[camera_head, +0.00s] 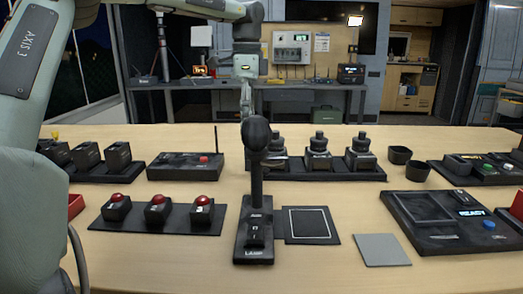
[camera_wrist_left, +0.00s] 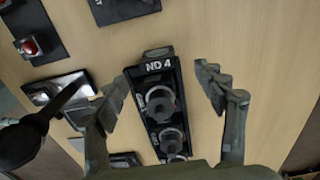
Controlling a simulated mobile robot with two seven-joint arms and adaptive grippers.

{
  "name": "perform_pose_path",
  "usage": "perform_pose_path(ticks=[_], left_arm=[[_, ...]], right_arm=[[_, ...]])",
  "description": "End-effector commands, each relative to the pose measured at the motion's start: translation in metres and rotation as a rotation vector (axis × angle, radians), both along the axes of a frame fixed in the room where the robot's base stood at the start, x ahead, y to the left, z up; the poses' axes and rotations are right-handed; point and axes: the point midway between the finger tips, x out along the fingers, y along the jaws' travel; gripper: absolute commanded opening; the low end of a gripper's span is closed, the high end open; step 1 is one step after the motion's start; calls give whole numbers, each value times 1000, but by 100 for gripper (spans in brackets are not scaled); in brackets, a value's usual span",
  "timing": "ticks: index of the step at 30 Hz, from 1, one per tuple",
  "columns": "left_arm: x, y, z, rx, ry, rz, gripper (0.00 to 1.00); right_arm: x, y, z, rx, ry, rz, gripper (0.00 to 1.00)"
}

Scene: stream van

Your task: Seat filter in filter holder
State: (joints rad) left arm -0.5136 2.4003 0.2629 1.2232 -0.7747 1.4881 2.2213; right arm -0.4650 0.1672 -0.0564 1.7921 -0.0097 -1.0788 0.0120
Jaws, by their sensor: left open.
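A dark rack (camera_head: 325,176) holds three black-knobbed blocks in a row, and the leftmost block (camera_head: 278,150) is partly hidden by the microphone head. In the left wrist view the rack lies below my open left gripper (camera_wrist_left: 162,74), with one finger on each side of its end labelled "ND 4" (camera_wrist_left: 158,66). The nearest round-knobbed block (camera_wrist_left: 160,102) is just past that label. My left gripper (camera_head: 247,105) hangs over the rack's left end, its tips hidden behind the microphone. I cannot tell which item is the filter holder. My right gripper is not in view.
Red buttons (camera_head: 157,211) stand left, two dark cups (camera_head: 417,171) right. Bare wood lies around them.

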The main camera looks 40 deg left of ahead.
Motion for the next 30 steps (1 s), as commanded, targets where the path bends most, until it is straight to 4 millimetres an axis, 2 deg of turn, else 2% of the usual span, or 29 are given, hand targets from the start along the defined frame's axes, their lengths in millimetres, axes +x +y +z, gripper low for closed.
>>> perform_pose_path(ticks=[8,15,19,25,26,30], left_arm=[[1,-1,-31,-3,2,-2,71],[3,-2,-66,-3,2,-1,71],[4,-2,-74,-2,-1,0,71],[4,-2,-75,-2,-1,-1,71],[4,-2,-75,-2,-1,-1,69],[4,-2,-75,-2,-1,-1,52]], right_arm=[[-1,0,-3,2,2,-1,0],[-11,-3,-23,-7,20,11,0],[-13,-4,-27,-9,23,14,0],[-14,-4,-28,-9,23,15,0],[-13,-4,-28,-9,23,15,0],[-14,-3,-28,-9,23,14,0]])
